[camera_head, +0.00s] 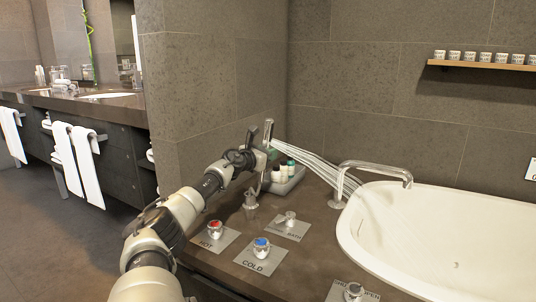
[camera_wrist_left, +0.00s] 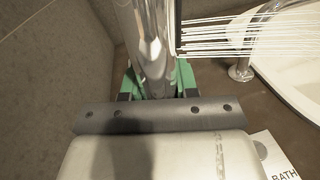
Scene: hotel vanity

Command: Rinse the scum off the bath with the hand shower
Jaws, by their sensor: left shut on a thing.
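My left gripper (camera_head: 261,156) is shut on the chrome hand shower (camera_head: 268,131) and holds it upright above the back left of the bath deck. In the left wrist view the shower's handle (camera_wrist_left: 150,45) stands between the green finger pads (camera_wrist_left: 160,82). My right gripper is out of view.
A chrome spout (camera_head: 375,166) arches over the bath's left rim. The deck carries a red hot knob (camera_head: 215,229), a blue cold knob (camera_head: 261,246), a lever (camera_head: 288,219) and a shower knob (camera_head: 354,291). A tray (camera_head: 287,187) with small bottles sits behind, near the wall.

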